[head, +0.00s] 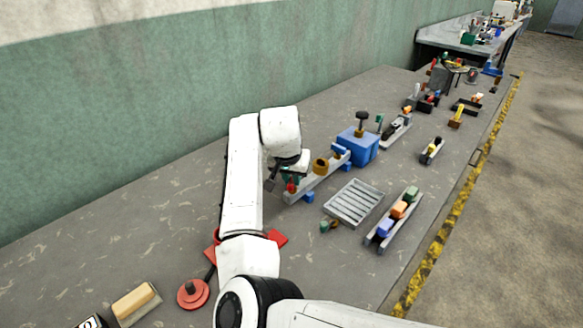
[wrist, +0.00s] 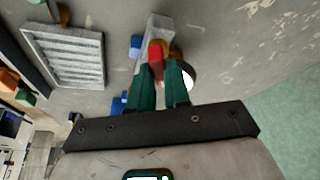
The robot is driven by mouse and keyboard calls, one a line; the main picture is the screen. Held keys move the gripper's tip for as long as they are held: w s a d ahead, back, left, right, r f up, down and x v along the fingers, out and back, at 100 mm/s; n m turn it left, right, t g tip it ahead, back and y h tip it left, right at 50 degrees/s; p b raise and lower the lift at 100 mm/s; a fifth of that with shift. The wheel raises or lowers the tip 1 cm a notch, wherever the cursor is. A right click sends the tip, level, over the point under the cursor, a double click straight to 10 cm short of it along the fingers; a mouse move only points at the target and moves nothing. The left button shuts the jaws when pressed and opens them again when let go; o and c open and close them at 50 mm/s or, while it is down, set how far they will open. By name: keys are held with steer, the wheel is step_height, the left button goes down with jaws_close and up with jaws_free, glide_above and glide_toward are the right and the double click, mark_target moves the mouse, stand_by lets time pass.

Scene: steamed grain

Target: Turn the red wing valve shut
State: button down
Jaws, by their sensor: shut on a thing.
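The red wing valve (wrist: 156,60) sits at the near end of a grey beam-like fixture (wrist: 157,25). In the head view only a small red part of the valve (head: 292,187) shows below my gripper (head: 287,178). In the wrist view the green fingers of my gripper (wrist: 160,82) are shut on the red wing, one on each side. Part of a brass-coloured piece (wrist: 174,52) shows beside the wing. The lower part of the valve is hidden by the fingers. How far the wing is turned cannot be told.
A blue box with a dark knob (head: 358,148) stands at the fixture's far end. A grey slatted rack (head: 353,203) and a tray with coloured blocks (head: 393,222) lie to the right. A red disc (head: 193,294) and a wooden brush-like block (head: 136,303) lie nearer. Bare bench lies towards the wall.

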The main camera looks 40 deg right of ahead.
steer(key=n+p, duration=0.2)
steer(key=n+t+y+p, duration=0.1)
steer(key=n+p, duration=0.1)
steer(key=n+y+p, duration=0.1)
steer(key=n+p, duration=0.1)
steer(key=p, duration=0.1)
steer(key=shift+s+d+r, duration=0.2)
steer(key=shift+r, duration=0.1)
steer(key=n+p, duration=0.2)
steer(key=n, duration=0.1)
steer(key=shift+t+y, duration=0.4)
steer(key=shift+d+f+n+y+p, duration=0.15)
steer(key=shift+n+y+p, duration=0.2)
steer(key=shift+n+p, duration=0.4)
steer(key=shift+a+f+n+y+p, duration=0.1)
steer(key=shift+n+y+p, duration=0.3)
steer(key=shift+n, duration=0.55)
steer(key=shift+w, duration=0.1)
steer(key=c, duration=1.1)
jaws_free()
steer(key=b+v, duration=0.1)
steer(key=v, duration=0.9)
steer(key=shift+s+r+b, duration=0.3)
steer(key=shift+b, duration=0.05)
